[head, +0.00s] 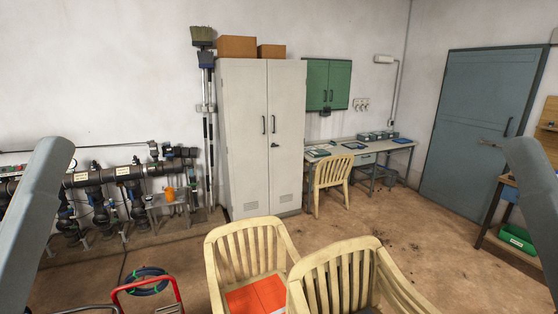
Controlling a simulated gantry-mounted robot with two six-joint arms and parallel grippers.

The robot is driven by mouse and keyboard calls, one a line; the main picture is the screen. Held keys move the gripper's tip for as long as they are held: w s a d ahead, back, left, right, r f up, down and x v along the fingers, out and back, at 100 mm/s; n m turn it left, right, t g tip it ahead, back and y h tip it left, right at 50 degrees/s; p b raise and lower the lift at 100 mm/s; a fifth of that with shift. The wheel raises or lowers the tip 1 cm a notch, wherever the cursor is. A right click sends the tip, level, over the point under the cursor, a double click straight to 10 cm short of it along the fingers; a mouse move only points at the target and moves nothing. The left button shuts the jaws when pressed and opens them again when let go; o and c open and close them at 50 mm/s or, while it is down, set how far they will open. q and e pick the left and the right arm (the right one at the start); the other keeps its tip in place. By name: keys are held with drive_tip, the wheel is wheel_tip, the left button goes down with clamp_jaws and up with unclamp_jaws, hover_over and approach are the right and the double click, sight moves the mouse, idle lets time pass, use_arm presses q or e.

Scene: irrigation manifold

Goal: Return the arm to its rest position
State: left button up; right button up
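A grey link of my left arm (33,215) stands at the left edge of the head view. A grey link of my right arm (538,195) stands at the right edge. Neither gripper shows, so I cannot see their fingers or whether they hold anything. The irrigation manifold (112,176), a dark pipe with valves and a gauge, runs along the left wall, partly hidden behind my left arm.
Two cream chairs (243,240) stand close in front, one with an orange item (257,296) on its seat. A red-framed cart (150,291) is at lower left. A cabinet (262,137), a desk (360,148) and a door (478,130) line the back. Floor at center right is clear.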

use_arm(q)
wheel_tip(320, 180, up, 17)
drive_tip(key=p, duration=1.3)
drive_tip(key=shift+r+p, duration=0.2)
drive_tip(key=shift+p, duration=0.1)
use_arm(e)
wheel_tip(320, 180, up, 17)
drive_tip(key=shift+r, duration=0.2)
